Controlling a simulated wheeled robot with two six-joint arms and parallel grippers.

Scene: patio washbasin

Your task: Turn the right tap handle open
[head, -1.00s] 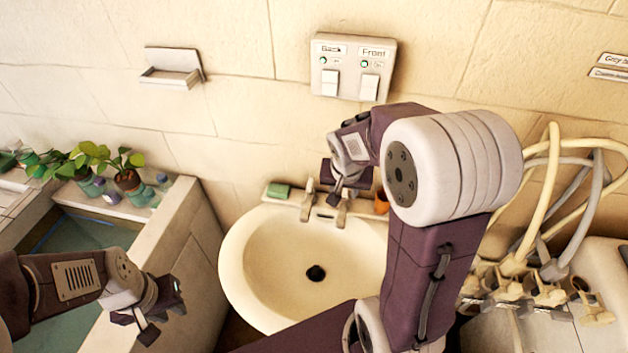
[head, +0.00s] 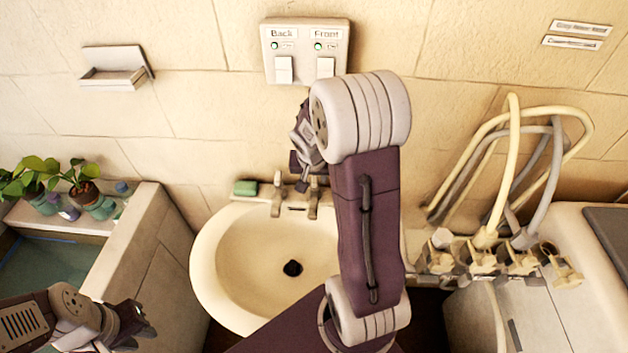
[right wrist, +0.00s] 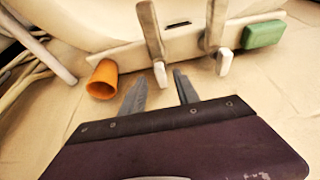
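The right tap handle (head: 313,203) stands at the back rim of the cream washbasin (head: 215,285), beside the left tap handle (head: 278,195). In the right wrist view the right tap handle (right wrist: 152,40) is the one nearer the orange cup; the left tap handle (right wrist: 215,38) is nearer the green soap. My right gripper (right wrist: 160,90) is open and empty. Its fingertips point at the lower end of the right tap handle, which lies between them in the picture; I see no contact. In the head view my right gripper (head: 303,178) is partly hidden by its arm. My left gripper (head: 140,325) is open, low at the left.
The orange cup (right wrist: 103,79) and green soap (right wrist: 263,33) flank the taps. A switch panel (head: 304,38) is on the wall above. Hoses and valves (head: 480,258) stand at the right. Potted plants (head: 85,192) and a water trough are at the left.

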